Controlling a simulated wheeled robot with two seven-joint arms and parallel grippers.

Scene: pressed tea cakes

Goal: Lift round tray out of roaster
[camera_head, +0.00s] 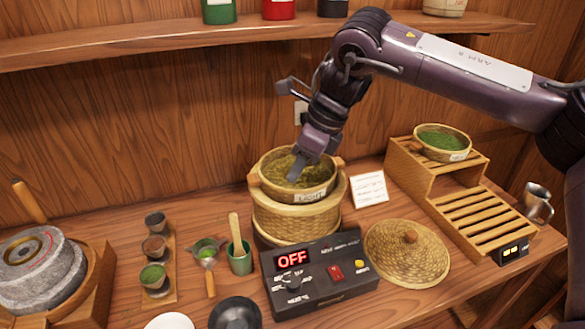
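The round tray (268,183) is a woven bamboo one with side handles, a pale label and green-brown leaves inside. It sits at the top of the woven roaster (290,222), which stands behind a black control box (318,277) reading OFF. I cannot tell whether the fingers are apart or touch the rim. My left gripper is not in view.
A woven lid (395,254) lies right of the control box. A slatted wooden rack (470,212) at the right bears another tray (442,143) of green leaves. Small cups and a stone mill (40,270) stand left. A shelf (130,48) runs above.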

